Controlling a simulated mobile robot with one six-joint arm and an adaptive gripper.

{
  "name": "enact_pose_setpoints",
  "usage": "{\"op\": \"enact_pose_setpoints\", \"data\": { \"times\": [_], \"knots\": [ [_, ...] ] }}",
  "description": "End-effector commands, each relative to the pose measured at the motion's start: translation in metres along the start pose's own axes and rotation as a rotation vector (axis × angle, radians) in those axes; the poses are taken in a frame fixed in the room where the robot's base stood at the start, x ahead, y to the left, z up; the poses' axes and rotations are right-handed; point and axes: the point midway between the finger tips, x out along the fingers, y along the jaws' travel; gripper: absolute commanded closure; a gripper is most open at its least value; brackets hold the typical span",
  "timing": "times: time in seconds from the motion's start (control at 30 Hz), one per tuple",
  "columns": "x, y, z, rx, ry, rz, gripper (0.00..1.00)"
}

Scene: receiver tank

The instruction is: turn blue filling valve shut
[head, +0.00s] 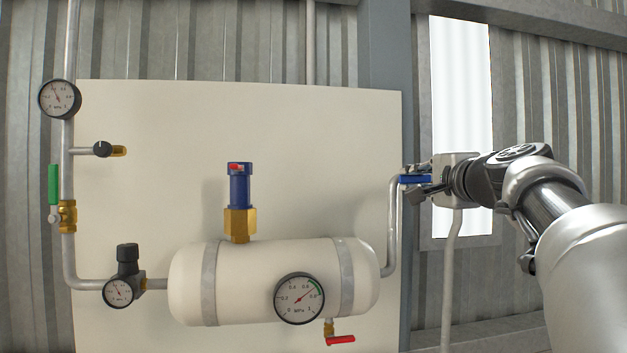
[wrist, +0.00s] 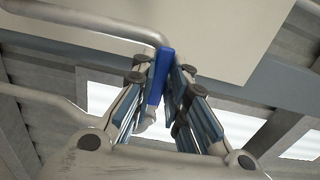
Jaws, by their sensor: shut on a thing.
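The blue valve handle (head: 416,179) is at the right edge of the white panel, at the top of the grey pipe from the tank. In the head view it lies about level. My gripper (head: 413,181) reaches it from the right and is shut on it. In the wrist view the blue handle (wrist: 160,75) stands between the two fingers of my gripper (wrist: 163,85). The valve body is mostly hidden behind the fingers. The white tank (head: 260,283) sits below and left, with its pipe (head: 390,230) rising to the valve.
A green-handled valve (head: 53,185), gauges (head: 59,98) and a regulator (head: 123,280) are on the left. A blue and brass relief valve (head: 239,200) stands on the tank. A red-handled drain (head: 340,340) hangs below the tank gauge (head: 299,298). A grey post (head: 388,50) is behind the valve.

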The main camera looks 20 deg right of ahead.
Motion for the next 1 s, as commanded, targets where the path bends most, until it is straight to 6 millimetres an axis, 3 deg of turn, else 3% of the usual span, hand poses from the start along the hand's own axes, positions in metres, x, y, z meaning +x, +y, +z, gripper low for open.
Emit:
{"op": "enact_pose_setpoints", "data": {
  "times": [0.67,1.0],
  "knots": [
    [0.000,0.002,0.000,-0.005,0.000,0.001,1.00],
    [0.000,0.014,-0.001,-0.140,0.000,0.000,1.00]
  ]
}}
